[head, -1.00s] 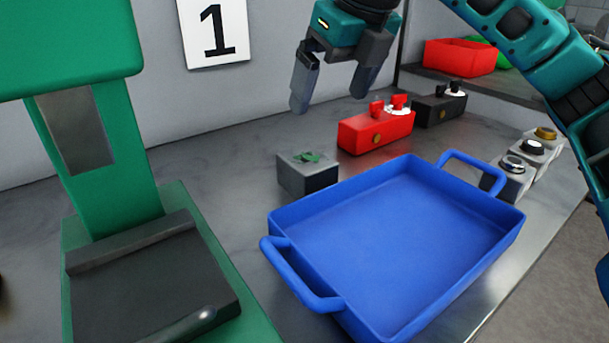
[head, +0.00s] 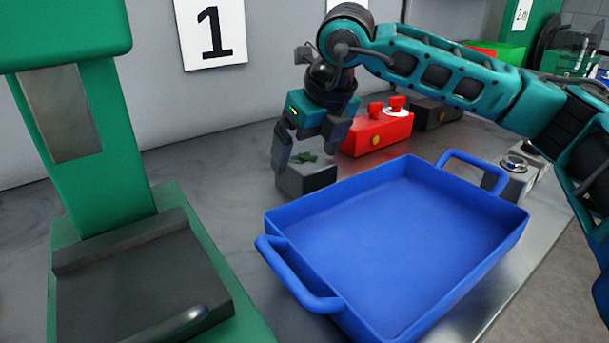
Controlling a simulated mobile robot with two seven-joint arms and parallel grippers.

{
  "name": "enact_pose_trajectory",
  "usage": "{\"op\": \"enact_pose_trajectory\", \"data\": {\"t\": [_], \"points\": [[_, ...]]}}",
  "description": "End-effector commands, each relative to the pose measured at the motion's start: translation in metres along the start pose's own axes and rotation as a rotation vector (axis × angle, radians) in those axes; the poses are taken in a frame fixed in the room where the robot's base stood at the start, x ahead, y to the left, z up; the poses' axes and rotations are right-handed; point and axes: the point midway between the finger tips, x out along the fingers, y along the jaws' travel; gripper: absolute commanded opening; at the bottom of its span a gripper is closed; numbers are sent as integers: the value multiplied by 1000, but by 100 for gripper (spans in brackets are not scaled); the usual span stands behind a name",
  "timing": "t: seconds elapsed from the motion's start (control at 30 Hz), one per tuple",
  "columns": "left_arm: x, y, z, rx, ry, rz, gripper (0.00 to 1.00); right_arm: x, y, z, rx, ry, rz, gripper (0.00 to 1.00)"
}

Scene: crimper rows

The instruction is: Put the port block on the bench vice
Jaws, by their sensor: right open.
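My left gripper is not in view.
An empty blue tray (head: 400,250) with two handles fills the middle front. A red block (head: 378,135) with knobs and a dark block (head: 437,112) stand behind it. Grey blocks with round tops (head: 513,175) are at the right. Bare bench lies left of the grey block.

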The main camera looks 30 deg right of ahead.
Motion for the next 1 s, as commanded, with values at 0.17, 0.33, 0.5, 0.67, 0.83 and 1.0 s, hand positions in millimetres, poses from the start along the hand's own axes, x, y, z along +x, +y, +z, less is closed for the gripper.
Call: {"op": "enact_pose_trajectory", "data": {"t": [0.17, 0.33, 0.5, 0.67, 0.83, 1.0], "points": [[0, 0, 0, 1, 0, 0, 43, 0, 0, 0, 0, 0, 0, 100], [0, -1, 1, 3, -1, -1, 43, 0, 0, 0, -1, 0, 0, 100], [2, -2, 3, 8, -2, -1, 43, 2, 0, -1, -1, 0, 0, 100], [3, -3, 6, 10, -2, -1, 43, 4, 0, -2, 0, 0, 0, 100], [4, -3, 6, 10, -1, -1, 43, 4, 0, -2, 0, 0, -1, 100], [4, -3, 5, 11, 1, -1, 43, 4, 0, -2, 0, 0, -1, 100]]}}
